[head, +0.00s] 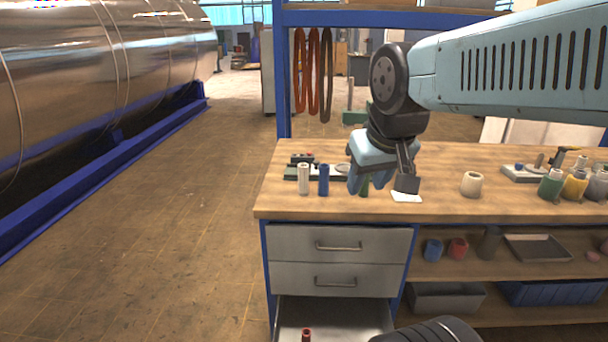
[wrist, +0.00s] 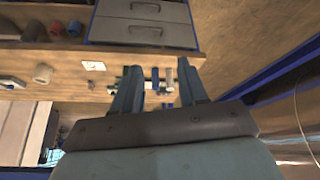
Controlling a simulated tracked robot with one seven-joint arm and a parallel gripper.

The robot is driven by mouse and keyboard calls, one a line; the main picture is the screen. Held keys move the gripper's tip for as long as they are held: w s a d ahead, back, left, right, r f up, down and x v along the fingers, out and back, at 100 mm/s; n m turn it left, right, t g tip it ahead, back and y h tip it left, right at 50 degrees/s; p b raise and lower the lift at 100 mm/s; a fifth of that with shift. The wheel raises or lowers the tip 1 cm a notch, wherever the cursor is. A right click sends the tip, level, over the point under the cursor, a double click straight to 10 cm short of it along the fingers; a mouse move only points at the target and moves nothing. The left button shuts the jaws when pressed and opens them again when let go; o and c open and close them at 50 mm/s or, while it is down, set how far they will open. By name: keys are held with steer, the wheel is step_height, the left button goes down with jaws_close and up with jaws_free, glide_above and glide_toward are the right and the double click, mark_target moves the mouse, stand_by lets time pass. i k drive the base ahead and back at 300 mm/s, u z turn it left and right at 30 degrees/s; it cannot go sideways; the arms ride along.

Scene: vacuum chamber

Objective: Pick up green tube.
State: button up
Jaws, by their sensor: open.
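The green tube (head: 364,187) stands upright on the wooden workbench (head: 290,207) in the head view, partly hidden by my gripper. My gripper (head: 380,187) is open and points down at the bench, its fingers apart. In the head view the tube shows between the fingers, nearer the left one; I cannot tell the depth between them. In the wrist view my open gripper (wrist: 158,66) has a blue tube (wrist: 155,75) and a white tube (wrist: 169,77) in the gap beyond its fingertips. The green tube is not clear there, seemingly behind the left finger.
A blue tube (head: 323,180) and a white tube (head: 303,179) stand left of the green one. A white card (head: 406,197) lies to its right, then a cream cup (head: 472,184) and several jars. An open drawer (head: 335,315) juts out below.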

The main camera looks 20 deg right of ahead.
mark_target(364, 192)
steer(key=z, duration=1)
steer(key=i, duration=0.1)
steer(key=u, duration=2.55)
steer(key=k, duration=1.4)
steer(key=z, duration=1.45)
steer(key=i, duration=1)
